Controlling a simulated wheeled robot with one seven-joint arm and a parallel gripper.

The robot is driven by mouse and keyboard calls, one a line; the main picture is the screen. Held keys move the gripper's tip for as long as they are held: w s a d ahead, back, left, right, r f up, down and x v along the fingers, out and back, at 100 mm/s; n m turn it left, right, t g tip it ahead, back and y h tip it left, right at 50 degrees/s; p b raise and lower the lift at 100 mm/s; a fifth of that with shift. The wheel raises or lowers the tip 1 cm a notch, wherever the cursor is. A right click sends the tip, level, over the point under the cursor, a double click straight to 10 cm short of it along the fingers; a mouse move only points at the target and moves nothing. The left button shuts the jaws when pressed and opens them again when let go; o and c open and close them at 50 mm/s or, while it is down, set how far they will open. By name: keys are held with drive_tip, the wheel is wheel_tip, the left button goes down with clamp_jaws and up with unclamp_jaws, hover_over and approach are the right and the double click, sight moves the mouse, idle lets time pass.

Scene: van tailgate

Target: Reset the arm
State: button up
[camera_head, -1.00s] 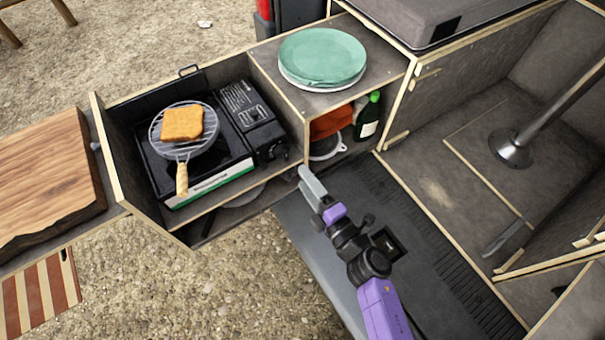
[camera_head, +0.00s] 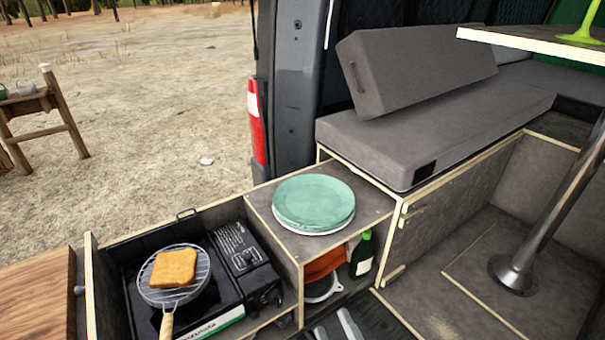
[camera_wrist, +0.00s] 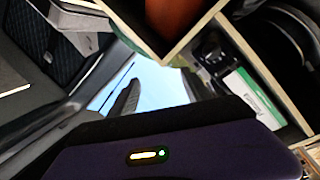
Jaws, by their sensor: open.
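My gripper (camera_head: 335,326) shows only by its two grey fingertips at the bottom edge of the head view. The fingertips are apart with nothing between them. They are in front of the cabinet's open shelf, below the green bottle. In the wrist view my gripper (camera_wrist: 160,92) also shows as two dark fingers spread apart, with a pale bright area between and beyond them. The rest of my arm is outside the head view.
A camp stove (camera_head: 247,258) with toast (camera_head: 173,268) on a round grill (camera_head: 148,294) stands left. Green plates (camera_head: 313,201) sit on the cabinet top. A green bottle (camera_head: 362,252) stands on the shelf. A metal table post (camera_head: 555,215) rises at right.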

drive_tip(key=s+d+r+m+g+h, duration=0.1)
drive_tip(key=s+d+m, duration=0.3)
drive_tip(key=s, duration=0.6)
drive_tip(key=s+d+r+m+g+h, duration=0.1)
drive_tip(key=s+d+r+m+h, duration=0.2)
drive_tip(key=s, duration=0.7)
drive_tip(key=s+d+r+m+g+h, duration=0.1)
drive_tip(key=s+d+r+m, duration=0.3)
drive_tip(key=s, duration=0.6)
drive_tip(key=d+m+h, duration=0.1)
drive_tip(key=d+m, duration=0.1)
drive_tip(key=m, duration=0.1)
drive_tip(key=shift+s+d+r+m+g+h, duration=0.2)
drive_tip(key=shift+s+d+m+g+h, duration=0.1)
drive_tip(key=shift+s+m+h, duration=0.1)
